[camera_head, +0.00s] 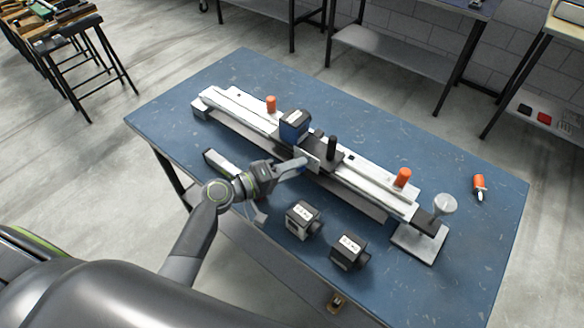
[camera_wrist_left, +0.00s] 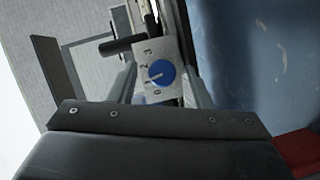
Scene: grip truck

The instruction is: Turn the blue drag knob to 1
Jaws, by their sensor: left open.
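The blue drag knob (camera_wrist_left: 161,73) faces the left wrist camera, set in a pale plate (camera_wrist_left: 150,48) with small dark numbers. Its white pointer line points left and slightly down; I cannot read surely which number it meets. My left gripper (camera_head: 295,166) is at the near side of the long white rail device (camera_head: 355,183), close to its middle. In the wrist view my left gripper (camera_wrist_left: 160,77) is open, one finger on each side of the knob, with nothing clamped. In the head view the knob is mostly hidden by the fingers. My right gripper is not in view.
Two dark boxes, one left (camera_head: 303,218) and one right (camera_head: 349,251), lie at the near table edge. An orange-handled tool (camera_head: 479,185) lies far right. The blue table (camera_head: 420,145) is clear behind the rail.

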